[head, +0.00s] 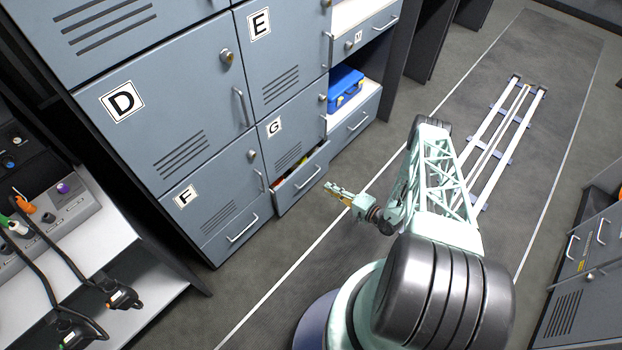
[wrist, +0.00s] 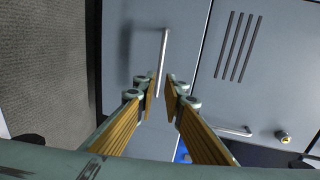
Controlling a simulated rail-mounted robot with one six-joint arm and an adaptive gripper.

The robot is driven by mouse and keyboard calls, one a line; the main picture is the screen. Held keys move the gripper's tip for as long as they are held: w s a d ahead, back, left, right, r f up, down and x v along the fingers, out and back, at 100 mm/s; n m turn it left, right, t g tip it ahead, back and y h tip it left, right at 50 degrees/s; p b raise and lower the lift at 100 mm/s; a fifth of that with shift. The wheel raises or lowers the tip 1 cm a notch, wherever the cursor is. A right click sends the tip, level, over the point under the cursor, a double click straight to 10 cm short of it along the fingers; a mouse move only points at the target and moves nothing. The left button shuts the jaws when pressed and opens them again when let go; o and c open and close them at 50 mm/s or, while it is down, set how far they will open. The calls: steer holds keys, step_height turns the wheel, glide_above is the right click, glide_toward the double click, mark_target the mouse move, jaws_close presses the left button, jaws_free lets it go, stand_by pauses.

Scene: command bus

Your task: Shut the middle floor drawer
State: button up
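The middle floor drawer (head: 301,184), below locker G, stands partly open in the head view, with small coloured items showing inside. Its grey front (wrist: 133,60) fills the left half of the wrist view, with a silver bar handle (wrist: 164,50). My gripper (head: 328,187) is in front of the drawer, a small gap to the right of its handle in the head view. In the wrist view my gripper (wrist: 160,100) is open and empty, its fingertips a little apart. The handle's lower end appears between the tips; I cannot tell whether they touch it.
Locker G (head: 283,130) is shut above the drawer. The left floor drawer (head: 235,232) and right floor drawer (head: 354,122) flank it. A blue case (head: 345,88) sits on the right shelf. Open floor (head: 300,262) lies in front, with white rails (head: 500,135) at upper right.

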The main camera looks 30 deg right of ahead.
mark_target(311, 177)
steer(key=shift+b+x, duration=1.25)
steer(key=shift+x, duration=5.1)
steer(key=shift+c, duration=0.2)
jaws_close()
steer(key=shift+w, duration=0.2)
